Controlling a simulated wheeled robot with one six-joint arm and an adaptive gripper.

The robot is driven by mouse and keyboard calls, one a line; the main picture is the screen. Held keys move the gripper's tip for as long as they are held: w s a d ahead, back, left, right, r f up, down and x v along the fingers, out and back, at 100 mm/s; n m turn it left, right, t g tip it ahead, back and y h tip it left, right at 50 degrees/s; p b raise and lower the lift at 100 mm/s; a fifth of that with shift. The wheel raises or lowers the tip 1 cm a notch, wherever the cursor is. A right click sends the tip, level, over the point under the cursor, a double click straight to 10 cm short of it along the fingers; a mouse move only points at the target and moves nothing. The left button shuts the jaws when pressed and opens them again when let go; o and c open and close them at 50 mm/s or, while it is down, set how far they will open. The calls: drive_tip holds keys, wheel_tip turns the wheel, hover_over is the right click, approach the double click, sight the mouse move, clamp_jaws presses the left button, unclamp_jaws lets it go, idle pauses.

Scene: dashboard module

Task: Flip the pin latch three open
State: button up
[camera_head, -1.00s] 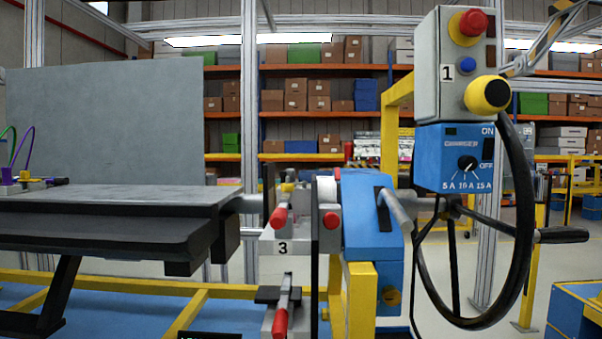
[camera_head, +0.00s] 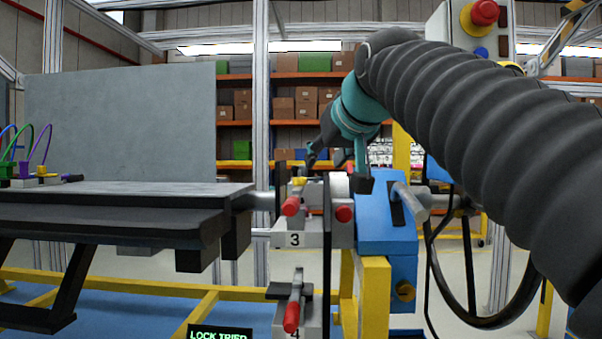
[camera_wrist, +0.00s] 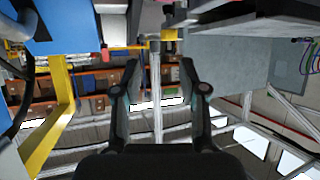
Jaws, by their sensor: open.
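The pin latch above the label 3 (camera_head: 295,239) is a grey block with a red-tipped handle (camera_head: 291,206) on its left, a second red knob (camera_head: 344,213) on its right and a small yellow part on top. My gripper (camera_head: 337,170) is just above and behind this latch in the head view, fingers pointing down, spread apart and empty. Contact with the latch cannot be told. In the wrist view my gripper (camera_wrist: 160,76) also shows open, with a grey post in line with the gap between its fingers.
A lower latch with a red handle (camera_head: 291,317) sits beneath, by a label 4. A blue housing (camera_head: 386,225) stands right of the latches, with a handwheel beyond. A grey table (camera_head: 120,215) is at left. A small screen (camera_head: 219,334) reads "LOCK TRIED".

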sight(296, 167)
drive_tip(key=shift+t, duration=0.3)
drive_tip(key=w+a, duration=0.2)
drive_tip(key=w, duration=0.2)
drive_tip(key=w+a+f, duration=0.1)
drive_tip(key=w, duration=0.3)
drive_tip(key=w+a+f, duration=0.1)
drive_tip(key=w+a, duration=0.1)
drive_tip(key=w, duration=0.3)
drive_tip(key=shift+a+f, duration=0.15)
drive_tip(key=shift+a, duration=0.2)
drive_tip(key=shift+s, duration=0.1)
clamp_jaws()
